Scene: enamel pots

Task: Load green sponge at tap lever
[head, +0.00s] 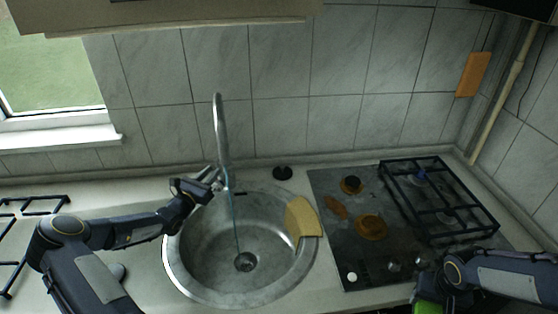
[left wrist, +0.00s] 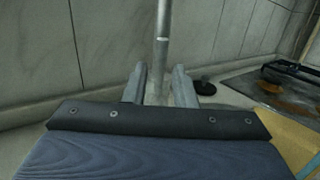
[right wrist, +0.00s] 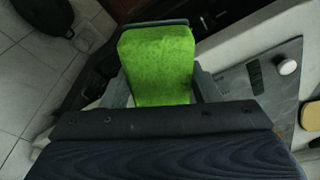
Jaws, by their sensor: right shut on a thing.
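The green sponge (right wrist: 157,65) is upright between the fingers of my right gripper (right wrist: 160,90), which is shut on it. In the head view only a bit of the sponge (head: 428,307) shows at the bottom edge, below the hob's front. The metal tap (head: 219,130) rises at the back of the sink. My left gripper (head: 216,179) is at the tap's base, its fingers open on either side of the tap's post (left wrist: 160,50) in the left wrist view, with gaps visible. The tap lever cannot be made out clearly behind the gripper.
The round steel sink (head: 205,275) has a thin bluish line, like water, running to its drain. A yellow cloth or board (head: 302,218) lies over its right rim. The stained hob (head: 345,250) with a black grate (head: 440,210) is to the right. A dark plug (head: 282,173) sits behind.

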